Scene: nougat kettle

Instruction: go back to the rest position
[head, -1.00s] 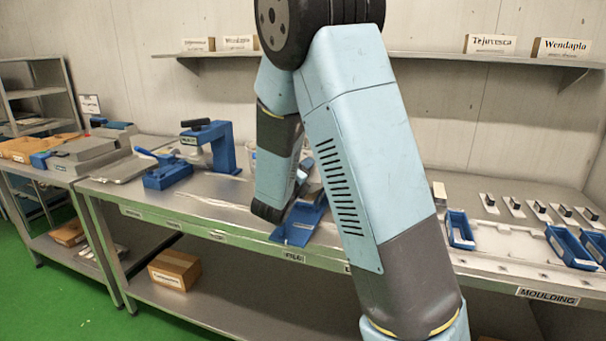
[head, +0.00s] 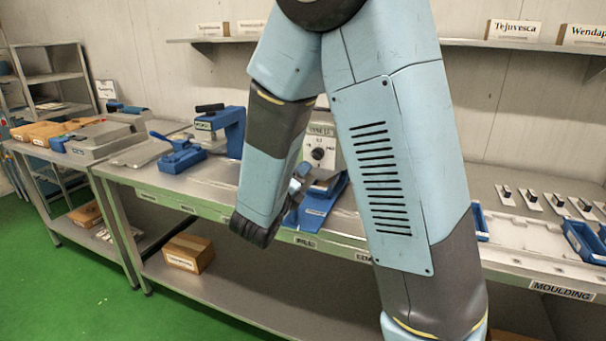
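My pale blue and grey arm fills the middle of the head view, folded with its elbow at the top edge. The forearm hangs down to a dark wrist joint in front of the bench edge. A small grey metal part beside the wrist seems to belong to my gripper (head: 298,184). Its fingers are mostly hidden by my arm, so I cannot tell open from shut or whether it holds anything. Behind it on the steel bench (head: 215,190) are a blue stand (head: 325,203) and a pale machine with a dark knob (head: 319,140), partly covered by my arm.
A blue press (head: 228,127) and a grey machine (head: 100,138) stand to the left. Blue trays (head: 580,240) and small dark-topped pieces lie on the right, by the MOULDING label. A cardboard box (head: 188,253) sits on the lower shelf. Green floor (head: 90,290) is free at left.

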